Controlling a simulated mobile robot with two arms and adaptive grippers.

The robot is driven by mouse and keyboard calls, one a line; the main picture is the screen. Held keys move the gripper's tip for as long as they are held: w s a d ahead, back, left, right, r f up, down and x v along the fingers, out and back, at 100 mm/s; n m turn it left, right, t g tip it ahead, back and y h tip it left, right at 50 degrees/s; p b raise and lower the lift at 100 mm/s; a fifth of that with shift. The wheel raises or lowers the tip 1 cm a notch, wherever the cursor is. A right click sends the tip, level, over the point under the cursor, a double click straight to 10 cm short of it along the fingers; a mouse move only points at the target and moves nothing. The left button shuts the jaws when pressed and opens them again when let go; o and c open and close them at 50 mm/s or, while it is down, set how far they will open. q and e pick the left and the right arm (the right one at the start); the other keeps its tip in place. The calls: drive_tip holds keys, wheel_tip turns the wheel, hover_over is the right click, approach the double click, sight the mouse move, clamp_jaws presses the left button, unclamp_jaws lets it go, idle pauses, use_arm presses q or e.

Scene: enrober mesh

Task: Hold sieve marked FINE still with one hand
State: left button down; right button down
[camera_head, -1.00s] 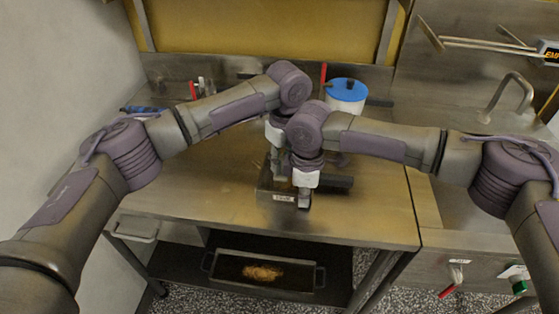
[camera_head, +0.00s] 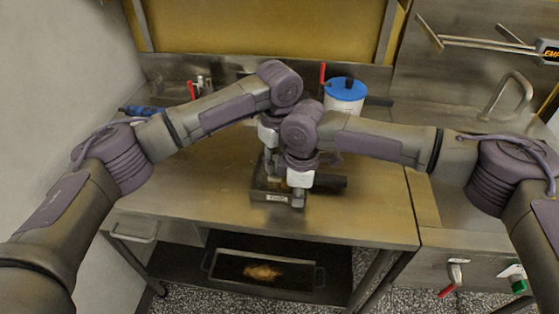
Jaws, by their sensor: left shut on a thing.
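The sieve is a low metal frame with a pale label on its front wall (camera_head: 271,198). It stands on the steel table, and a dark handle (camera_head: 331,182) sticks out to its right. The label is too small to read. My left gripper (camera_head: 271,174) reaches down at the sieve's back left part and is shut on it; its fingertips are partly hidden by my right wrist. My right gripper (camera_head: 298,198) points down at the sieve's front right corner. Its fingers are small and dark, and their opening does not show. The mesh inside is mostly hidden.
A white pot with a blue lid (camera_head: 345,88) stands behind on the right. Red-handled tools (camera_head: 191,91) and a blue item (camera_head: 141,110) lie at the back left. A tray (camera_head: 225,265) with brown contents is on the lower shelf. The table's front is clear.

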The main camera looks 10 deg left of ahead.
use_arm(q)
drive_tip(key=shift+a, duration=0.2)
drive_tip(key=shift+s+d+r, duration=0.1)
drive_tip(key=shift+d, duration=2)
drive_tip(key=shift+a, duration=2.1)
drive_tip(key=shift+d+r, duration=0.1)
drive_tip(key=shift+d, duration=2.05)
drive_tip(key=shift+a+r, duration=0.15)
drive_tip(key=shift+a, duration=2.1)
drive_tip(key=shift+w, duration=0.2)
drive_tip(key=shift+r, duration=0.1)
drive_tip(key=shift+r, duration=2.9)
